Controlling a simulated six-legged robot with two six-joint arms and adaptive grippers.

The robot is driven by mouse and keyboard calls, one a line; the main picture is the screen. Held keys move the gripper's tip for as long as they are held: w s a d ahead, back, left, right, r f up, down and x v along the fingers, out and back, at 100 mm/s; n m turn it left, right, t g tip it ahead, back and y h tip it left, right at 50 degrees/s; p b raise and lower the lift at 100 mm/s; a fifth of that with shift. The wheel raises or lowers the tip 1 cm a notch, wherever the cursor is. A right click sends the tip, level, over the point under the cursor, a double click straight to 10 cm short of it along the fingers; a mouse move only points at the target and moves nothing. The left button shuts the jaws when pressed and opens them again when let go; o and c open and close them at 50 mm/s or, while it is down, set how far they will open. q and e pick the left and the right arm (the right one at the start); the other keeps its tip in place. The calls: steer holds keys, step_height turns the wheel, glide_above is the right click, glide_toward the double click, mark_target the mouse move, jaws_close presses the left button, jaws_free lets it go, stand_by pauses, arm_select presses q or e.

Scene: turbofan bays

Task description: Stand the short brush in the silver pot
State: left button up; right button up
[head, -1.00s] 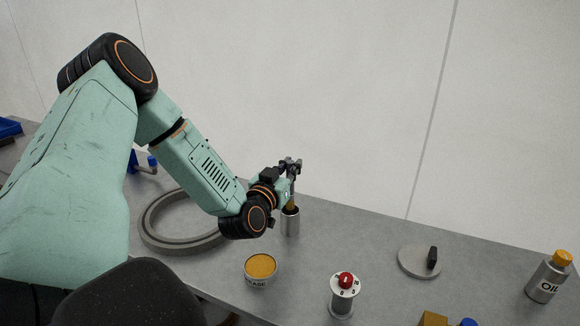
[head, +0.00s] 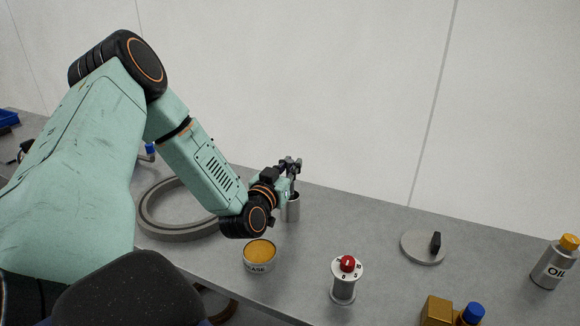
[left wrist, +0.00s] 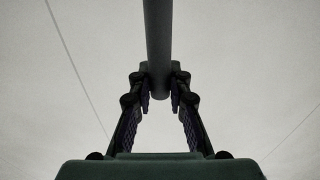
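The silver pot (head: 292,211) is a small upright metal cylinder on the grey bench, just beyond my left wrist in the head view. My left gripper (head: 290,164) is directly above it, with its fingers around the short brush (head: 293,186). The brush is roughly upright, and its lower end passes into the pot's mouth, where its bristles are hidden. In the left wrist view, the grey brush handle (left wrist: 158,45) runs between the fingertips (left wrist: 159,95), which close on it from both sides. I cannot tell whether the brush touches the pot's bottom. My right gripper is not in view.
A grease can (head: 259,257) stands in front of the pot, and a red-knobbed stand (head: 344,289) is to its right. A grey ring (head: 170,232) lies left. A disc with a black handle (head: 422,248) and an oil can (head: 553,268) are further right. Bench between pot and disc is clear.

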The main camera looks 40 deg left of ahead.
arm_select(q)
steer(key=o, duration=0.5)
steer(key=shift+o, duration=0.2)
steer(key=v, duration=0.5)
steer(key=shift+s, duration=0.3)
steer(key=shift+v, duration=0.95)
steer(key=shift+d, duration=0.1)
